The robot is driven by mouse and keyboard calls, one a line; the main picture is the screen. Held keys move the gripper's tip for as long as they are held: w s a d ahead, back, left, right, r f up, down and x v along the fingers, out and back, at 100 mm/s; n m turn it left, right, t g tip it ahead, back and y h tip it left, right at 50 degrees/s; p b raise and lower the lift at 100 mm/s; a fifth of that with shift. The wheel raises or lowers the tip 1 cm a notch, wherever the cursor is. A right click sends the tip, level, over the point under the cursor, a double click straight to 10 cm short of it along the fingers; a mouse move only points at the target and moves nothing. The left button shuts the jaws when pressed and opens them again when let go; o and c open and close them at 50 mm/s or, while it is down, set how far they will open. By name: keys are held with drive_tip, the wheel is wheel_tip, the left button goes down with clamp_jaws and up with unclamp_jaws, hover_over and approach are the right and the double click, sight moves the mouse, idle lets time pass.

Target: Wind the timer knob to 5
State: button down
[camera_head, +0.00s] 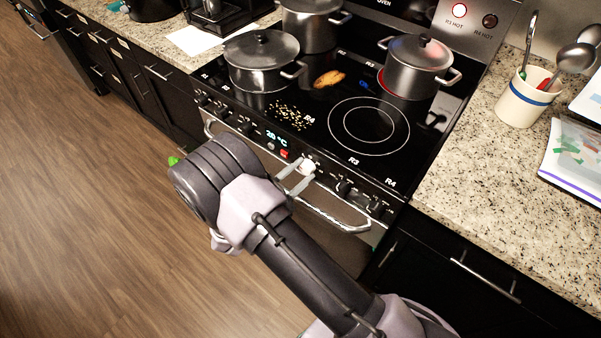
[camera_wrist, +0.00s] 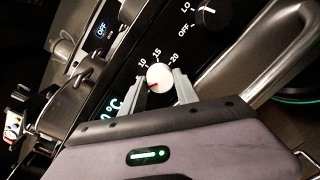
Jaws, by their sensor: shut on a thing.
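The timer knob is a small white round knob (camera_wrist: 159,76) on the stove's black front panel. It also shows in the head view (camera_head: 308,166). The numbers 10, 15 and 20 are readable around its upper side in the wrist view. A red mark on the knob lies toward its lower left, below the 10. The 5 is not readable; the left finger covers that side. My gripper (camera_wrist: 160,80) has one finger on each side of the knob and is shut on it. It also shows at the stove front in the head view (camera_head: 301,168).
Dark knobs (camera_head: 343,188) sit along the panel beside the timer knob. A metal handle (camera_head: 340,222) runs below the panel. Several pots stand on the cooktop, and the burner under the right pot (camera_head: 416,68) glows red. Crumbs (camera_head: 289,117) lie on the cooktop.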

drive_tip(key=shift+m+b, duration=0.3)
drive_tip(key=shift+m, duration=1.2)
drive_tip(key=c, duration=0.9)
unclamp_jaws()
drive_tip(key=p+v, duration=0.3)
drive_tip(key=v, duration=1.4)
drive_tip(key=shift+s+r+p, duration=0.1)
drive_tip(key=shift+s+p, duration=0.15)
drive_tip(key=shift+p, duration=0.15)
